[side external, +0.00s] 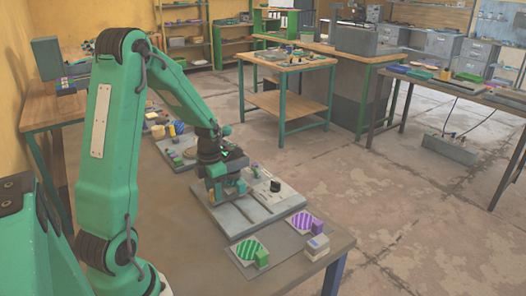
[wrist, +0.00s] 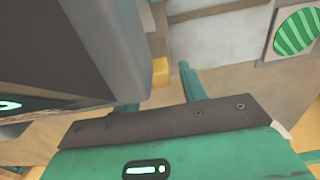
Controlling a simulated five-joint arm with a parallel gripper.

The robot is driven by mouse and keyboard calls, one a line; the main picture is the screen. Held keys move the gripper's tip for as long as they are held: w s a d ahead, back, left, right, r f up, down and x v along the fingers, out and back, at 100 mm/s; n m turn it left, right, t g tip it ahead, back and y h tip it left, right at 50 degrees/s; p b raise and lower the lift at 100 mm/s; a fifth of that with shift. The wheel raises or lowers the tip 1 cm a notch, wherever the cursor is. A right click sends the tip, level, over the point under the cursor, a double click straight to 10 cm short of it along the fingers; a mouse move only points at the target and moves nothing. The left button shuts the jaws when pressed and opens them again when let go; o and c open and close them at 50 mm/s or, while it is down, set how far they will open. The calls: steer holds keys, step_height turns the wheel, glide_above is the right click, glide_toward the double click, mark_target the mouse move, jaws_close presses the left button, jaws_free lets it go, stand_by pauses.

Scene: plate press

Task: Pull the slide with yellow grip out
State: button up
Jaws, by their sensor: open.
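A small yellow block (wrist: 161,72), which looks like the yellow grip, shows in the wrist view beside a pale grey surface. The slide itself I cannot make out. My gripper (wrist: 158,90) has its two teal fingers apart, with the yellow block showing between and beyond them. Whether they touch it I cannot tell. In the side external view my gripper (side external: 222,198) is low over the left part of a grey board (side external: 239,223) on the table.
A black knob (side external: 275,186) stands on the board. Nearer the table's front edge are a green-striped disc (side external: 249,248), a purple-striped disc (side external: 304,221) and small blocks. Another board with several items (side external: 175,148) lies behind my gripper.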

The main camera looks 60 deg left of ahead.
steer(key=shift+f, duration=0.3)
steer(key=shift+c, duration=0.4)
jaws_close()
steer(key=d, duration=1.1)
steer(key=shift+w+d, duration=0.1)
steer(key=shift+d, duration=0.15)
steer(key=shift+o, duration=0.4)
jaws_free()
